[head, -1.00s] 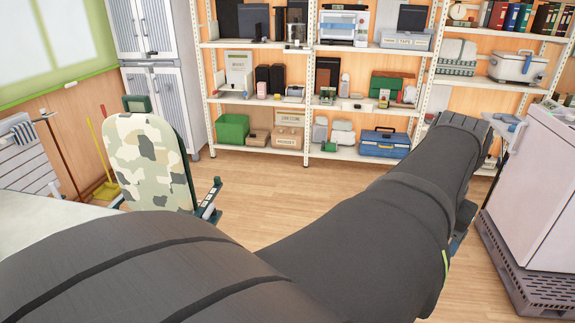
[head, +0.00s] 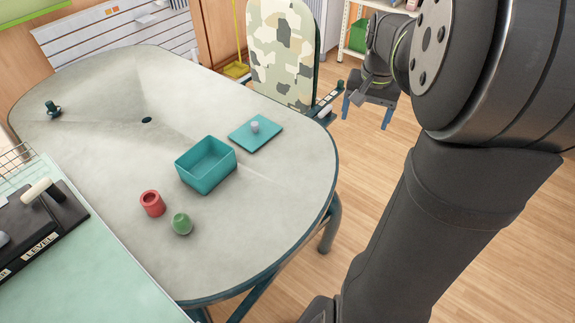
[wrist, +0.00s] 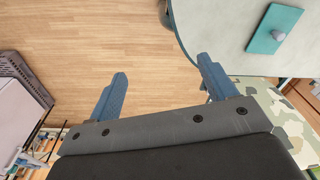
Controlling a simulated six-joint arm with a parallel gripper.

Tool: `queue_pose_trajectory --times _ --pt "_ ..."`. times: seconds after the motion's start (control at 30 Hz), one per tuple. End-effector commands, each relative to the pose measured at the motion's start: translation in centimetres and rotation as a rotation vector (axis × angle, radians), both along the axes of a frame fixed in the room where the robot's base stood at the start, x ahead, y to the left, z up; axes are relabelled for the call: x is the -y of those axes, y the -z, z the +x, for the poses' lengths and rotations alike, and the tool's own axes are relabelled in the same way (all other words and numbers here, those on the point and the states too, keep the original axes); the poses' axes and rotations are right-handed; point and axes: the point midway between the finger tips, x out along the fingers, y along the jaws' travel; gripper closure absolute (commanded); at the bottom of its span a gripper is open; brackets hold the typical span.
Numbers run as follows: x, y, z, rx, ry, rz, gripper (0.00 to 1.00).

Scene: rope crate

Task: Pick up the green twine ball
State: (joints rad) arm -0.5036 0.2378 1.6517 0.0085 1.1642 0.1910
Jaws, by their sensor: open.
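The green twine ball (head: 181,223) sits on the grey table (head: 110,90) near its front edge. A red hollow cylinder (head: 152,203) stands close to its left. A teal open crate (head: 207,180) is behind it to the right, and the teal lid (head: 256,132) with a pale knob lies flat further right. My gripper shows in the wrist view (wrist: 160,90) with its two blue fingers wide apart and nothing between them. It is over the wooden floor beside the table's edge, well away from the ball. The lid (wrist: 274,28) shows at top right there.
A camouflage-patterned chair back (head: 280,50) stands behind the table at the right. A small dark object (head: 52,107) lies at the table's far left. Table space around the ball is mostly clear.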

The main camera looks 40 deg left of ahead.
Motion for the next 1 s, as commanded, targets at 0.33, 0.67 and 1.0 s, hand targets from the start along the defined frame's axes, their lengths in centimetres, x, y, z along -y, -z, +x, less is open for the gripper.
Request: queue_pose_trajectory --times 0.33,0.67,1.0 --pt "-15.7 4.4 -8.1 -0.025 -0.339 -0.021 0.23" --pt "-27.0 9.1 -21.3 -0.039 -0.653 -0.049 0.23" --pt "-32.7 13.6 -36.2 -0.043 -0.924 -0.075 0.23"
